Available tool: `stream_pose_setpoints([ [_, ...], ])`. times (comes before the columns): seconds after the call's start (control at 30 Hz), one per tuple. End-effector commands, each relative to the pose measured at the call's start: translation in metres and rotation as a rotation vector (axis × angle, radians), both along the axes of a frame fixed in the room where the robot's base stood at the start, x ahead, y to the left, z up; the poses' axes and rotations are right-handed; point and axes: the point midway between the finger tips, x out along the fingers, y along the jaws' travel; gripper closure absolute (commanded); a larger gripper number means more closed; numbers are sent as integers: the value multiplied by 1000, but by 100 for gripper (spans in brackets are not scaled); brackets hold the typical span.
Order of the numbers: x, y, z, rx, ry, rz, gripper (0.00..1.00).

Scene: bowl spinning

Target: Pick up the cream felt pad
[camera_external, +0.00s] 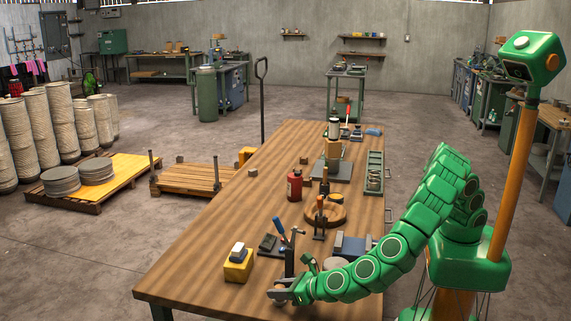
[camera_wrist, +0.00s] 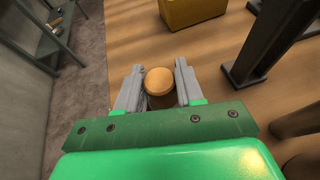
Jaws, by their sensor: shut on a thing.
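My gripper (camera_wrist: 160,82) is low at the near edge of the wooden table; it also shows in the external view (camera_external: 280,293). Its two grey fingers are shut on a round tan-topped piece (camera_wrist: 159,80) with a darker brown side below. I cannot tell whether this piece is the cream felt pad. A pale round disc (camera_external: 336,263) lies on the table behind my arm, partly hidden by it. Its material is too small to tell.
A yellow block (camera_external: 238,267) with a pale piece on top stands left of the gripper; it shows in the wrist view (camera_wrist: 192,10). A dark metal stand (camera_wrist: 262,50) rises close on the right. A round wooden dish (camera_external: 340,214) and red can (camera_external: 295,186) stand farther back.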

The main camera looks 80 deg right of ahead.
Motion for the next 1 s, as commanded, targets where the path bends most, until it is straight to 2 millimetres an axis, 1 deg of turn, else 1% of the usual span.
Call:
stream_pose_setpoints([
  [0.2, 0, 0, 1, 0, 0, 0, 93],
  [0.33, 0, 0, 9, 1, -1, 1, 93],
  [0.53, -2, -1, 35, 2, -2, 0, 93],
  [0.87, -26, -21, 71, -1, -3, -2, 93],
  [1.0, -36, -28, 88, 3, -4, 1, 93],
])
